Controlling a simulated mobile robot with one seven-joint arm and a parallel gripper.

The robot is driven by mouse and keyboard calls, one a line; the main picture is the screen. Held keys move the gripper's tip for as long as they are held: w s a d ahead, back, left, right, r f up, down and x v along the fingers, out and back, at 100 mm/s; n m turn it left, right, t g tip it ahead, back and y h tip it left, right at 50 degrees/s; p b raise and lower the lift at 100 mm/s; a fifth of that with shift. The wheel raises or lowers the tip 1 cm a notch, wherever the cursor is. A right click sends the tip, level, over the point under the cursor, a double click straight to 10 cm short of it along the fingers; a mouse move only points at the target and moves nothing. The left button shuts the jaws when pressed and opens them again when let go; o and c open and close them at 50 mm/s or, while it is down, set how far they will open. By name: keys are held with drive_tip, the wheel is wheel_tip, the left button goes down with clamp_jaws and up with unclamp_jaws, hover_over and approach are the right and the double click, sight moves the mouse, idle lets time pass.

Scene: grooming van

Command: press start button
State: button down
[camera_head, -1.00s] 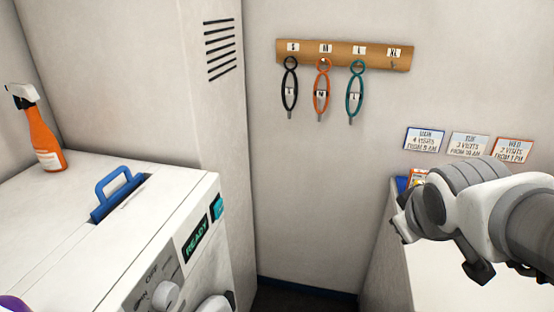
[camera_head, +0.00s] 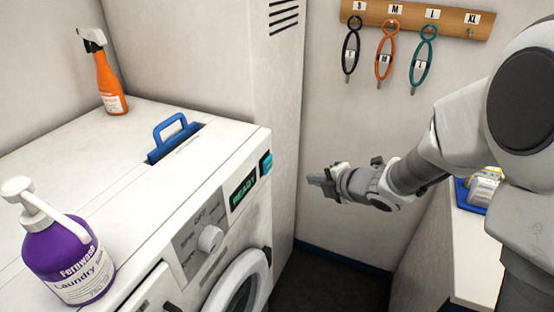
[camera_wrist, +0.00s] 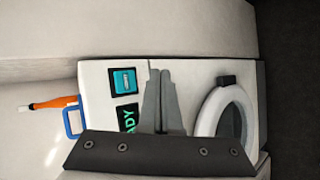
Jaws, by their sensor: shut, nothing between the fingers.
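The start button is a teal square (camera_head: 266,163) at the right end of the washer's front panel, beside the green "READY" display (camera_head: 243,191). In the wrist view the teal button (camera_wrist: 124,80) shows a pale symbol, left of my fingers, with the display (camera_wrist: 127,117) below it. The white washer (camera_head: 155,215) has a dial (camera_head: 210,238) and a round door (camera_head: 243,285). My gripper (camera_head: 313,179) is shut and empty, to the right of the button and apart from it. In the wrist view my closed fingers (camera_wrist: 160,80) point toward the washer front.
On the washer top stand a purple laundry bottle (camera_head: 68,255) and an orange spray bottle (camera_head: 110,85), with a blue handle (camera_head: 175,140) between. Leashes hang on a wooden rack (camera_head: 420,17). A white counter (camera_head: 450,250) with a blue tray (camera_head: 468,196) is at right.

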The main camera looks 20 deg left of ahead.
drive_tip(key=b, duration=0.2)
approach(270, 167)
drive_tip(key=shift+w+a+f, duration=0.6)
drive_tip(key=shift+w+f, duration=0.3)
drive_tip(key=shift+w, duration=0.05)
drive_tip(key=shift+w+a+f, duration=0.65)
drive_tip(key=shift+w+f, duration=0.25)
drive_tip(key=shift+a, duration=0.15)
idle(0.7)
drive_tip(key=shift+a, duration=0.3)
drive_tip(key=shift+a, duration=0.55)
idle(0.8)
drive_tip(key=shift+d, duration=0.95)
drive_tip(key=shift+s+d, duration=0.2)
drive_tip(key=shift+d, duration=2.35)
